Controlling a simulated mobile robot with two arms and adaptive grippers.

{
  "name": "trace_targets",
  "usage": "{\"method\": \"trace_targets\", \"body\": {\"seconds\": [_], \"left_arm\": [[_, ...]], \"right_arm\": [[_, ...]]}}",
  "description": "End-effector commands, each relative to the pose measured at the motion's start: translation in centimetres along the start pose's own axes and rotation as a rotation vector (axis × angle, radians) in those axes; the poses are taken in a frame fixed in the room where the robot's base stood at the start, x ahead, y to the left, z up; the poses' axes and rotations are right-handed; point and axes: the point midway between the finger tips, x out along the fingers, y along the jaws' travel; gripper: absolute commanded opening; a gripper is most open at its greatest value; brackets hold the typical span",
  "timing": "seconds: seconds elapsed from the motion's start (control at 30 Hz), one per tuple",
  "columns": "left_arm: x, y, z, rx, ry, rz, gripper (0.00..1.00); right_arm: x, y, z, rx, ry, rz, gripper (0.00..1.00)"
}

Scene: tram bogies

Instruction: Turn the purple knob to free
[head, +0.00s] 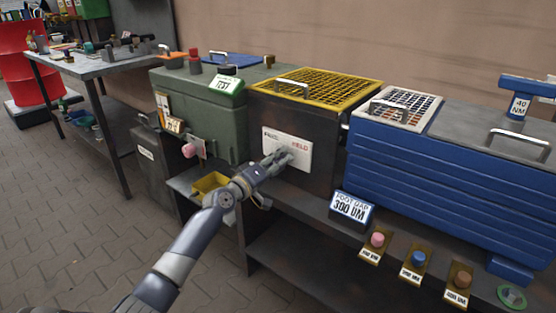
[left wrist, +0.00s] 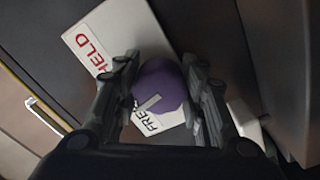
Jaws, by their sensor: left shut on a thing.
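The purple knob (left wrist: 160,86) sits on a white plate (head: 300,143) on the front of a dark cabinet. My left gripper (head: 280,158) reaches the plate and is shut on the knob. In the left wrist view both fingers of my left gripper (left wrist: 160,88) flank the knob. A light pointer mark on the knob points down-left, near the FREE print. In the head view the gripper hides the knob. My right gripper is not in view.
A green box (head: 215,120) with a pink knob (head: 189,150) stands left of the cabinet. A blue ribbed box (head: 430,165) stands to the right. A yellow bin (head: 208,185) is below. Pink, blue and brown knobs sit along the lower shelf edge.

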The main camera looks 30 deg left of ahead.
Motion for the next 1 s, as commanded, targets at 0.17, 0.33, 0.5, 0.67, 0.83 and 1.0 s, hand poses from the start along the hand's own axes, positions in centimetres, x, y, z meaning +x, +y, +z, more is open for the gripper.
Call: {"method": "trace_targets", "body": {"seconds": [0.17, 0.33, 0.5, 0.67, 0.83, 1.0], "left_arm": [[0.0, 0.2, -0.3, -0.163, 0.005, 0.001, 0.14], [0.0, 0.2, -0.2, -0.298, 0.004, 0.001, 0.14], [0.0, 0.2, -0.3, -0.400, 0.006, 0.002, 0.14], [0.0, 0.1, -0.2, -0.464, 0.005, 0.002, 0.14], [0.0, 0.1, -0.2, -0.500, 0.004, 0.002, 0.14], [0.0, 0.1, -0.2, -0.513, 0.005, 0.002, 0.14]], "right_arm": [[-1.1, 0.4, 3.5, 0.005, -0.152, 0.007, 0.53], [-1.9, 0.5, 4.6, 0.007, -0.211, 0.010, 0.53], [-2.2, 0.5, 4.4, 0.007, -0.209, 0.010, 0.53], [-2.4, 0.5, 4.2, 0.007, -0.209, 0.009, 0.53], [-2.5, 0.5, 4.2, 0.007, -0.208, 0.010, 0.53], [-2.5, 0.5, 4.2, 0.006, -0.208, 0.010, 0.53]]}}
